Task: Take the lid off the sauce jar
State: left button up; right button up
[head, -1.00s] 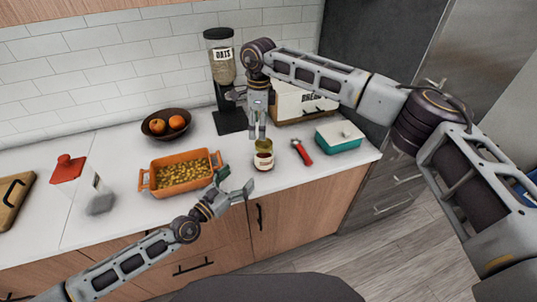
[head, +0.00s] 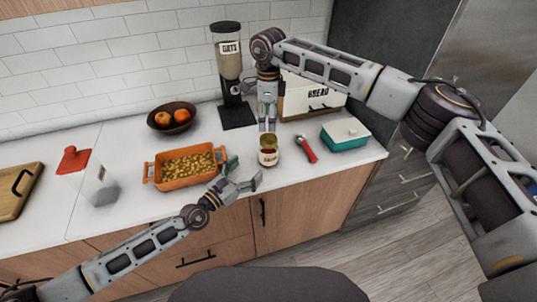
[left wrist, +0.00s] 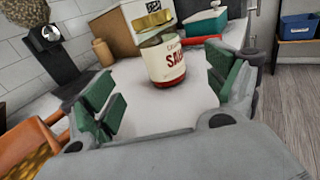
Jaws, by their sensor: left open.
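The sauce jar (head: 268,157) stands upright on the white counter, with a cream label and red contents. Its gold lid (head: 268,141) is at the top; it also shows in the left wrist view (left wrist: 152,20). My left gripper (head: 246,172) is open and empty, low at the jar's front left. In the left wrist view its green-padded fingers (left wrist: 162,92) spread to either side of the jar, which stands beyond them. My right gripper (head: 267,127) points down just above and behind the lid. Its two fingers show close together, and contact with the lid cannot be made out.
An orange dish (head: 186,166) of yellow pieces sits close left of my left gripper. A red-handled tool (head: 306,149) and a teal butter dish (head: 345,135) lie right of the jar. The oats dispenser (head: 228,70) and bread box (head: 312,97) stand behind.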

aim_at(269, 150)
pick_arm(q)
jog(key=shift+x, duration=6.1)
